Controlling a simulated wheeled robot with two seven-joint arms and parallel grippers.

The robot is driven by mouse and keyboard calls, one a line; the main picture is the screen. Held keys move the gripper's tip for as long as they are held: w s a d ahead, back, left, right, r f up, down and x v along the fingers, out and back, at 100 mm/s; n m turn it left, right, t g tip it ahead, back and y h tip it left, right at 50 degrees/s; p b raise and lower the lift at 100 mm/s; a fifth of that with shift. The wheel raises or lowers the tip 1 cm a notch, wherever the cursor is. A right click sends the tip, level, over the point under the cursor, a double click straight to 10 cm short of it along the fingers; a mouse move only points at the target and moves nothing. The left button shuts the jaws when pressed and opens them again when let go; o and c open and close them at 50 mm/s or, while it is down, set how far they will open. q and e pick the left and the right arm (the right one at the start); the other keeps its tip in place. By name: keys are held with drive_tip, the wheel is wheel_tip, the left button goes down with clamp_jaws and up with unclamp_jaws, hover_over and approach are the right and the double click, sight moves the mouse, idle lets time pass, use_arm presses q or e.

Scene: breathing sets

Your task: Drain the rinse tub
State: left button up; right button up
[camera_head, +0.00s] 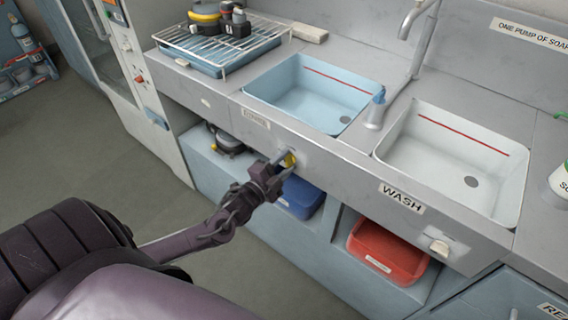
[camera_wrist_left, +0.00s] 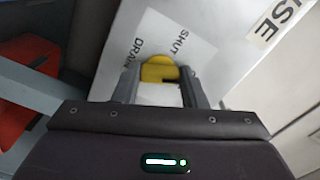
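The rinse tub (camera_head: 312,95) is the light-blue basin on the left of the counter, with a red line inside and a dark drain spot. I cannot tell whether water stands in it. Its yellow drain knob (camera_head: 289,158) is on the counter front below. In the left wrist view the knob (camera_wrist_left: 158,70) lies between my fingertips, over a white plate (camera_wrist_left: 172,45) marked SHUT and DRAIN. My left gripper (camera_head: 279,168) reaches the knob with one finger on each side. Whether the fingers press on it is unclear. My right gripper is not in view.
The white wash tub (camera_head: 455,160) is at right with its own pale knob (camera_head: 438,247). A blue bin (camera_head: 300,197) and a red bin (camera_head: 385,252) sit below the counter. A wire rack (camera_head: 218,45) holds breathing gear.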

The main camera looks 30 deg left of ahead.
use_arm(q)
drive_tip(key=shift+c, duration=0.8)
drive_tip(key=shift+n, duration=0.4)
drive_tip(key=shift+n+p, duration=0.65)
drive_tip(key=shift+n, duration=0.35)
drive_tip(key=n+p, duration=0.1)
drive_tip(key=n, duration=0.2)
drive_tip(key=shift+n, duration=0.3)
drive_tip(key=n+p, duration=0.1)
drive_tip(key=n, duration=0.2)
drive_tip(key=shift+n+p, duration=0.7)
drive_tip(key=shift+n, duration=1.2)
